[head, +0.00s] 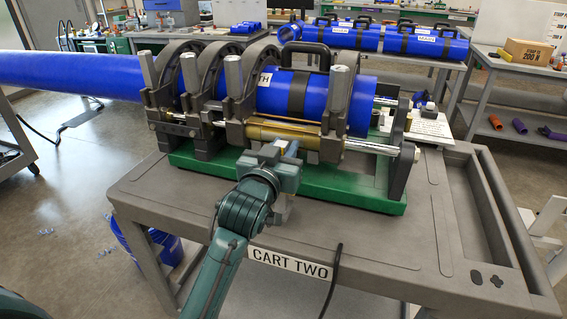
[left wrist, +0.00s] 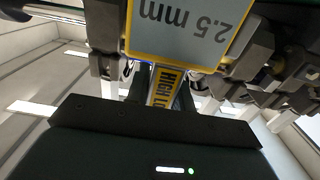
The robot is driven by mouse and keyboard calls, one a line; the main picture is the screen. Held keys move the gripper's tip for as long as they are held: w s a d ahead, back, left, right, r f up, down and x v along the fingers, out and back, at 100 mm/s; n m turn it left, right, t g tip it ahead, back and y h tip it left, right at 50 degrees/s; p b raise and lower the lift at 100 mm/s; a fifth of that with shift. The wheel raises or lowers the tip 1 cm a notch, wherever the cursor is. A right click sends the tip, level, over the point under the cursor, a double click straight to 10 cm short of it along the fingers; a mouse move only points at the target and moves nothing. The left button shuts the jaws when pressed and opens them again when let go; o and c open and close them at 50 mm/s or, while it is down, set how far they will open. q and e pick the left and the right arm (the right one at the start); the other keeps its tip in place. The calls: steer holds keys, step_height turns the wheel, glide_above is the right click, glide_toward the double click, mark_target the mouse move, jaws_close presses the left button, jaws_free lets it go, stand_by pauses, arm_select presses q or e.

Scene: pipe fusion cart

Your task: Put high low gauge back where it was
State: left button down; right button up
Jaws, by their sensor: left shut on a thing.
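My left gripper (head: 284,150) is at the front of the pipe fusion machine (head: 245,128), close to its lower brass-coloured cylinder (head: 285,130). In the left wrist view the fingers of my left gripper (left wrist: 165,90) are shut on the high low gauge (left wrist: 165,88), a yellow piece lettered "HIGH LO". A pale face with a yellow edge, reading "2.5 mm" upside down, shows just beyond the fingers and looks like part of the gauge. In the head view the gripper hides most of the gauge. I cannot tell whether it touches the machine. My right gripper is not in view.
The machine stands on a green base on the grey cart (head: 345,235) labelled "CART TWO". A long blue pipe (head: 70,75) runs out left from the clamps. A black cable (head: 332,280) hangs over the cart's front edge.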

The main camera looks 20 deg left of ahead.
arm_select(q)
steer(key=shift+f, duration=1.25)
steer(key=c, duration=1.2)
jaws_free()
steer(key=shift+f, duration=0.15)
steer(key=s, duration=1.2)
steer(key=s+d+f+g+h, duration=0.1)
steer(key=s+f, duration=0.3)
steer(key=f, duration=0.4)
steer(key=s+d+f+m+g+h, duration=0.1)
steer(key=s+f+g, duration=0.2)
steer(key=s+f, duration=0.2)
steer(key=s+d+f+m+g+h, duration=0.1)
steer(key=s+f, duration=0.3)
steer(key=f, duration=0.7)
steer(key=shift+s+d+g+h+b, duration=0.35)
steer(key=shift+g+h+b, duration=0.1)
steer(key=shift+g, duration=0.35)
